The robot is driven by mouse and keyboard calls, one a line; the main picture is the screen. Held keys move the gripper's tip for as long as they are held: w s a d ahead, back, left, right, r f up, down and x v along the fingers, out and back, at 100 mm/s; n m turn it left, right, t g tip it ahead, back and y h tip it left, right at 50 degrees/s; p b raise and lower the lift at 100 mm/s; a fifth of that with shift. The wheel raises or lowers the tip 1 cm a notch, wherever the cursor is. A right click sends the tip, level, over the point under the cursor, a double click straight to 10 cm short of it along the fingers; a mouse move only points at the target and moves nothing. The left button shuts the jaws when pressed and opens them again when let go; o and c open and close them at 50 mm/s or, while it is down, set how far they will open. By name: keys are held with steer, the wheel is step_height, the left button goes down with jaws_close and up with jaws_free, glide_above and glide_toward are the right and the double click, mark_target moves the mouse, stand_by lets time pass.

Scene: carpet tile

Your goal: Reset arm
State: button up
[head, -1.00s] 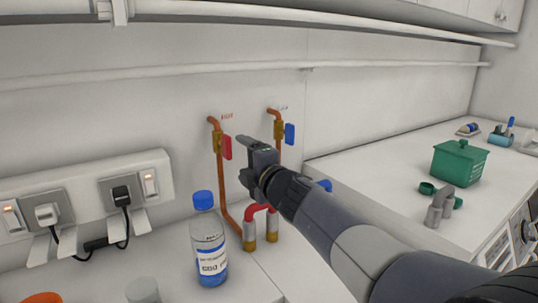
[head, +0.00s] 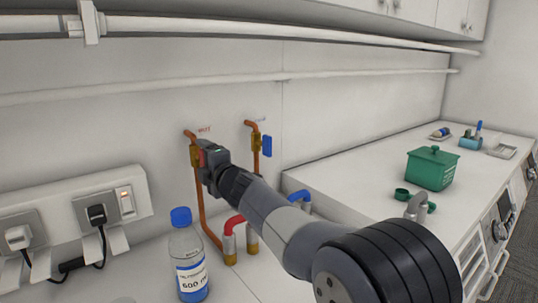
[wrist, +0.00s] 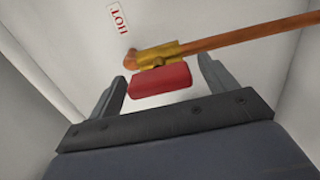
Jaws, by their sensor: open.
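My gripper (wrist: 163,92) is open in the wrist view, with one finger on each side of a red valve handle (wrist: 160,80). I cannot tell whether either finger touches it. The handle sits on a brass valve (wrist: 157,55) on a copper pipe (wrist: 240,40), beside a HOT label (wrist: 119,17). In the head view my gripper (head: 203,155) is at the left pipe, and it partly hides the red handle. The blue valve handle (head: 267,146) hangs on the right copper pipe, apart from my gripper.
A clear bottle with a blue cap (head: 188,265) stands on the counter below my arm. Switched sockets with plugs (head: 97,212) are on the wall at left. A green lidded box (head: 432,168) and small items stand on the right counter. Wall pipes (head: 280,30) run above.

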steer(key=b+v, duration=0.2)
steer(key=v, duration=0.9)
steer(key=p+x, duration=0.2)
steer(key=x, duration=0.9)
steer(key=shift+w+r+m+p, duration=0.1)
steer(key=shift+m+p, duration=0.3)
steer(key=shift+r+m+p, duration=0.1)
steer(key=shift+m+p, duration=0.4)
steer(key=shift+m, duration=0.7)
steer(key=m+p, duration=0.3)
steer(key=m, duration=0.3)
steer(key=m+p, duration=0.5)
steer(key=m, duration=0.1)
steer(key=shift+r, duration=0.1)
steer(key=shift+d+m+p, duration=0.1)
steer(key=shift+m+p, duration=0.85)
steer(key=shift+m, duration=0.35)
